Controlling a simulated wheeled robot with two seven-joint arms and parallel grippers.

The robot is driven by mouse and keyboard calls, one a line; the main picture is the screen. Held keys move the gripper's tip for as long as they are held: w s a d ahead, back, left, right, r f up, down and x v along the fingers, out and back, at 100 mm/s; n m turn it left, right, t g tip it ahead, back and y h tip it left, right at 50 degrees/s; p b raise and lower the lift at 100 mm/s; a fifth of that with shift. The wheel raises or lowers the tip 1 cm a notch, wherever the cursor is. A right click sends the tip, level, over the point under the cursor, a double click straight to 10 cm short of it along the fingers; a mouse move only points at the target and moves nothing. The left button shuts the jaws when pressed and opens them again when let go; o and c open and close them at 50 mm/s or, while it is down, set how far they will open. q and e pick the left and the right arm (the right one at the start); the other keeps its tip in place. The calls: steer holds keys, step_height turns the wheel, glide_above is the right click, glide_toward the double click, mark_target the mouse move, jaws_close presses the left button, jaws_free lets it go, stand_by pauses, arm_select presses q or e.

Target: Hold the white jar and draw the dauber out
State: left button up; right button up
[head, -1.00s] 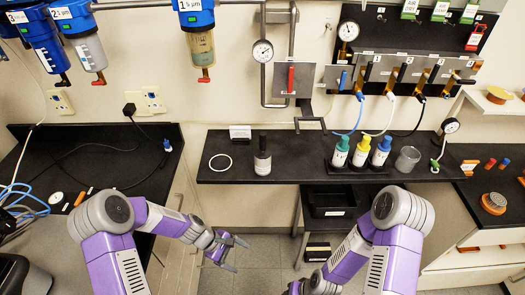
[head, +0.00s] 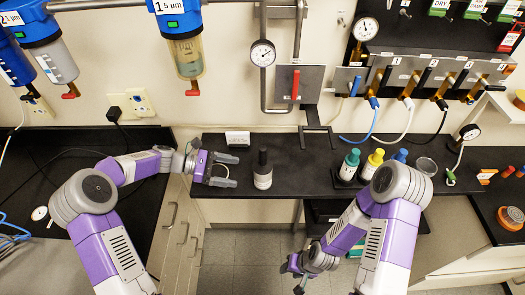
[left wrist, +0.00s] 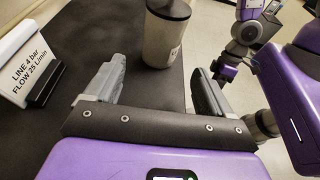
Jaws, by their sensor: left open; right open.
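The white jar (head: 263,180) with its black dauber cap (head: 263,158) stands upright on the black bench shelf in the head view. It also shows in the left wrist view (left wrist: 162,40), ahead of the fingers, with its top cut off by the frame edge. My left gripper (head: 233,170) is open and empty, just left of the jar, its fingers pointing toward it and apart from it. The left wrist view shows its two fingers (left wrist: 160,88) spread with bare shelf between them. My right gripper (head: 300,276) is open and low, in front of the shelf, away from the jar.
A small sign (head: 238,138) stands behind my left gripper. A white ring (head: 218,182) lies on the shelf under it. Bottles with green (head: 350,164), yellow (head: 373,163) and blue caps stand to the right. Shelf space between jar and bottles is clear.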

mark_target(259, 177)
arm_select(q)
steer(key=shift+d+f+b, duration=0.2)
steer(key=shift+d+b, duration=0.1)
steer(key=shift+d, duration=0.2)
steer(key=b+x, duration=0.1)
steer(key=x, duration=0.1)
steer(key=b+x, duration=0.1)
steer(key=x, duration=0.2)
steer(key=shift+s+a+b, duration=0.1)
steer(key=shift+s+b, duration=0.1)
steer(key=shift+b, duration=0.2)
steer(key=x, duration=0.3)
steer(key=shift+w+d+f, duration=0.1)
steer(key=shift+d+f, duration=0.05)
steer(key=shift+d, duration=0.4)
arm_select(e)
steer(key=shift+f, duration=1.8)
arm_select(q)
jaws_close()
steer(key=shift+f, duration=0.1)
